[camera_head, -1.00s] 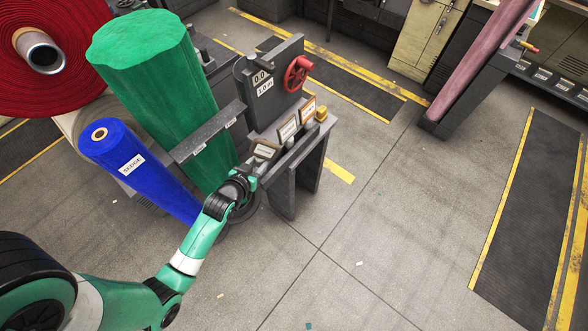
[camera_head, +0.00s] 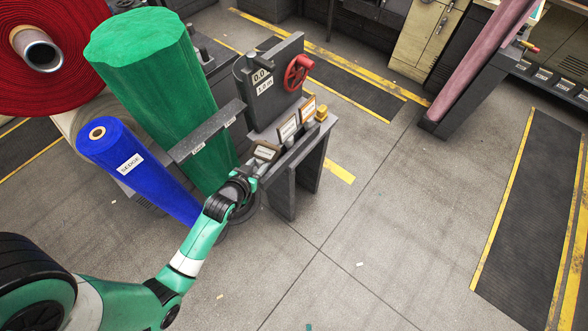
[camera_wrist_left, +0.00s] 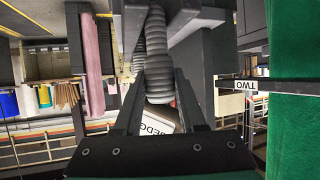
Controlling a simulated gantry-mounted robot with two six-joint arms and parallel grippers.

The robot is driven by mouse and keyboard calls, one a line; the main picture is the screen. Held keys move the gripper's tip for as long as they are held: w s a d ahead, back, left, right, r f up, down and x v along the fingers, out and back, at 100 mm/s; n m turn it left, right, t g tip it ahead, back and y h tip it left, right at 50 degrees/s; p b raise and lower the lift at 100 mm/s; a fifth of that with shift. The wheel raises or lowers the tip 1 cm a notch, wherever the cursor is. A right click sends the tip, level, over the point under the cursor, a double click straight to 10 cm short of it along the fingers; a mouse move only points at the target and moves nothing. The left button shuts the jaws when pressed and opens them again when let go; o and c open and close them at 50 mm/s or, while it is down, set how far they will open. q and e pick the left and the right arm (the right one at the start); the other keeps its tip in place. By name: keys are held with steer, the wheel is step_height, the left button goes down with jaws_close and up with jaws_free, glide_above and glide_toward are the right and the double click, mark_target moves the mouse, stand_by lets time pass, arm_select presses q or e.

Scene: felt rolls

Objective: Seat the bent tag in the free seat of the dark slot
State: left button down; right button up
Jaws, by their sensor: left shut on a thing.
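The dark slot (camera_head: 291,153) runs along the front edge of the grey machine. Two upright tags, one in the middle (camera_head: 288,127) and one farther along (camera_head: 308,106), stand at it. I cannot tell whether the held tag touches the slot. My right gripper is out of view.
A grey bar (camera_head: 207,131) crosses the green roll.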

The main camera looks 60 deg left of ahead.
arm_select(q)
steer(key=shift+f+b, duration=1.4)
steer(key=shift+f, duration=0.4)
stand_by(1.1)
steer(key=shift+c, duration=2)
jaws_free()
steer(key=shift+s+r, duration=0.1)
steer(key=shift+s+d+r+p, duration=0.2)
steer(key=shift+s+d+p, duration=0.05)
steer(key=shift+p, duration=0.05)
steer(key=p+v, duration=0.2)
steer(key=v, duration=0.8)
steer(key=shift+s+d, duration=0.2)
steer(key=shift+s, duration=0.05)
steer(key=shift+r, duration=0.1)
